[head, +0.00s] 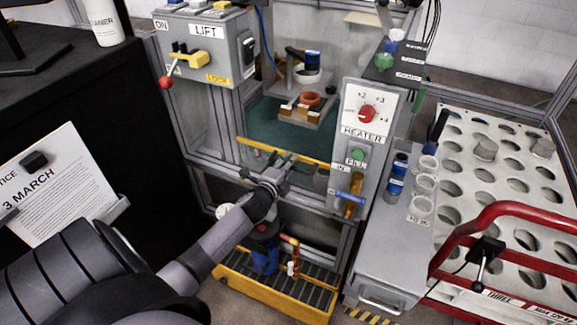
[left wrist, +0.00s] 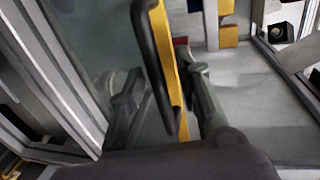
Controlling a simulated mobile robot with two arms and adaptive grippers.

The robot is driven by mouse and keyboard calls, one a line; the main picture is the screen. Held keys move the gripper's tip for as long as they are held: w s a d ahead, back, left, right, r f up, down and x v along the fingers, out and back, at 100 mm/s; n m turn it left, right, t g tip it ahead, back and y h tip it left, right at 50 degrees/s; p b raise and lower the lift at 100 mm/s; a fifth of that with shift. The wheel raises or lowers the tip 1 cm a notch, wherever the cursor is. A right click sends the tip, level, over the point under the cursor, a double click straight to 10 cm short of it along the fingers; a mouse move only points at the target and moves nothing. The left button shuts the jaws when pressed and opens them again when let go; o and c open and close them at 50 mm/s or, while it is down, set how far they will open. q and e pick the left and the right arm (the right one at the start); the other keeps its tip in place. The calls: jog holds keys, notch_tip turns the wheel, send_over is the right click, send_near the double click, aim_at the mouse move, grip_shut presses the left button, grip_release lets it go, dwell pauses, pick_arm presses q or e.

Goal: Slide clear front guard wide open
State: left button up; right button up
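The clear front guard shows as a see-through panel across the front of the machine, with a yellow edge bar (head: 306,159) along it. Teal floor and fixtures show behind it. My left gripper (head: 281,160) is at the middle of this bar, its two fingers apart. In the left wrist view the yellow bar (left wrist: 168,60), with a black strip beside it, runs between the fingers (left wrist: 165,95). Gaps show beside the bar, and I cannot tell whether either finger touches it. My right gripper is not in view.
A lift control box (head: 205,45) with a red-knobbed lever is at upper left. A heater panel (head: 366,115) stands right of the opening. Orange and dark parts sit on a fixture (head: 303,112) inside. A red-railed trolley (head: 500,210) is at right, a dark cabinet at left.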

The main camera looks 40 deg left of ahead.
pick_arm(q)
jog(key=shift+s, duration=0.2)
jog(key=v, duration=1.1)
jog(key=shift+s+d, duration=0.15)
jog(key=shift+s, duration=0.15)
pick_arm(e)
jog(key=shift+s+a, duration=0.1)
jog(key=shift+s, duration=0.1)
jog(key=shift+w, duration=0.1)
pick_arm(q)
jog(key=s+b, duration=0.5)
jog(key=b, duration=0.6)
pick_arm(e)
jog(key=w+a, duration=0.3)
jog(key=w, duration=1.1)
pick_arm(q)
jog(key=shift+r+b+x, duration=0.2)
jog(key=shift+b+x, duration=0.15)
jog(key=shift+x, duration=2.45)
jog(key=shift+r+b+x, duration=0.15)
jog(key=shift+b+x, duration=0.25)
jog(key=shift+x, duration=2.4)
jog(key=shift+r+b+x, duration=0.2)
jog(key=shift+b+x, duration=0.15)
jog(key=shift+x, duration=2.45)
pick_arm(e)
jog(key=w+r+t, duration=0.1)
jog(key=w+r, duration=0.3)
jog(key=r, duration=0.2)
